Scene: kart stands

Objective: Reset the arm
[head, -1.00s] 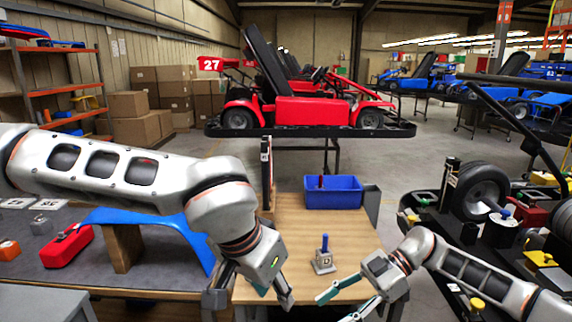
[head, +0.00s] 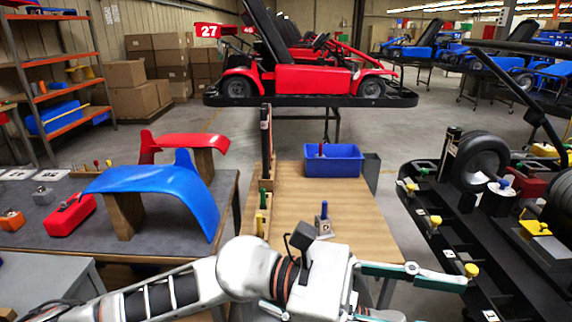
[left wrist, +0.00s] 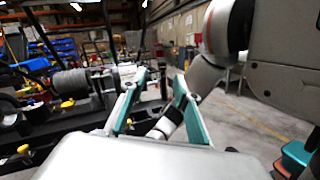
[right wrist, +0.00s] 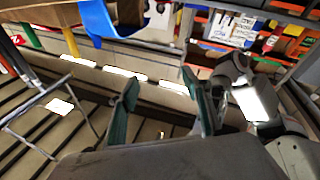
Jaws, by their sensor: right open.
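My left arm comes in low from the left in the head view, with its wrist (head: 318,285) in front of the wooden bench. My left gripper (left wrist: 161,75) points right; in the left wrist view its teal fingers stand apart with nothing held between them. My right gripper (right wrist: 160,76) is open and empty in the right wrist view. In the head view I cannot clearly make out the right arm; teal parts at the bottom edge are mostly cut off.
A wooden bench (head: 350,215) holds a blue bin (head: 333,162) and a small metal block with a blue peg (head: 323,222). A grey table with a curved blue panel (head: 165,190) and red case (head: 70,214) is left. A black kart frame (head: 420,225) stands right.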

